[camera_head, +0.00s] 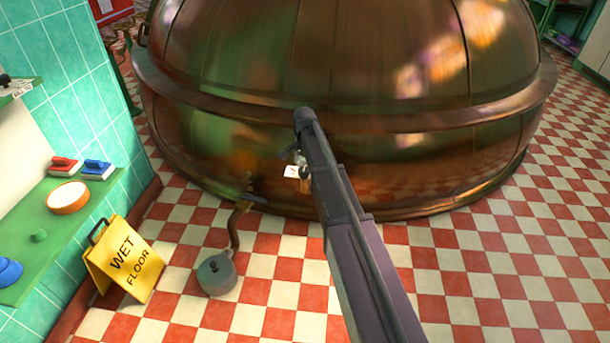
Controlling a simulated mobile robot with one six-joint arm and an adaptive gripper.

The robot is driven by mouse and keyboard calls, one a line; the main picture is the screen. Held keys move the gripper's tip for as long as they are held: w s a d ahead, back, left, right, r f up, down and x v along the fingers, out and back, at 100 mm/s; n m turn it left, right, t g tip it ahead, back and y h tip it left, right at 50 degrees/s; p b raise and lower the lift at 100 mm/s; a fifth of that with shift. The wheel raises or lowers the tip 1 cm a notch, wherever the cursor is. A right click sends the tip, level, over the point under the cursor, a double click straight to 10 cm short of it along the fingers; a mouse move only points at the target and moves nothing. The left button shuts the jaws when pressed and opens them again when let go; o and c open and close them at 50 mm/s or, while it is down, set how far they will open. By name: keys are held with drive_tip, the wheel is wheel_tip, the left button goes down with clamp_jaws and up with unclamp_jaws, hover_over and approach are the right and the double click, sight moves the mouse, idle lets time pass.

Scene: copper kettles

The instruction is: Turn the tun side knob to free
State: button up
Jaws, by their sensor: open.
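The copper tun (230,150) is a large, round, shiny vessel filling the top middle of the head view. A small white plate with a dark mark (291,171) shows on its lower front side, just left of my arm. A small brownish piece beside the plate is partly covered by my arm; I cannot tell whether it is the side knob or how it is turned. My gripper (288,153) shows only as small dark and grey parts left of my arm, close in front of the tun's side. It is open, and I cannot tell whether it touches anything.
A bent pipe (236,222) runs down from the tun to a grey lidded pot (216,273) on the checkered floor. A yellow wet floor sign (125,258) stands at the left. A green shelf (50,228) holds brushes and a bowl (68,198). The floor at right is clear.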

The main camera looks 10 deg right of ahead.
drive_tip(key=shift+f+b, duration=0.8)
drive_tip(key=shift+f, duration=0.3)
drive_tip(key=c, duration=1.1)
